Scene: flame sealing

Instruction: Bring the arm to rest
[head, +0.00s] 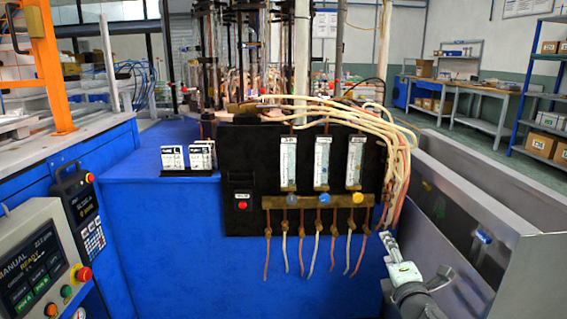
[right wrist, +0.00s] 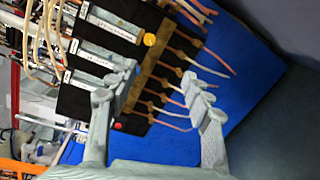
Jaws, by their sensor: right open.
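My right gripper (head: 388,242) is at the lower right of the black flow-meter panel (head: 245,160), near the hanging hoses in the head view. In the right wrist view its two fingers (right wrist: 160,85) are spread apart with nothing held between them. Behind them show the panel (right wrist: 88,110), several thin hoses and the blue machine side. I cannot tell how far the fingertips are from the hoses. My left gripper is in neither view.
The blue machine cabinet (head: 165,230) fills the middle. A grey metal trough (head: 455,185) stands right of my right arm. A control console (head: 40,265) and a handheld pendant (head: 80,210) are at the left. Pale hoses (head: 390,130) curve down the panel's right side.

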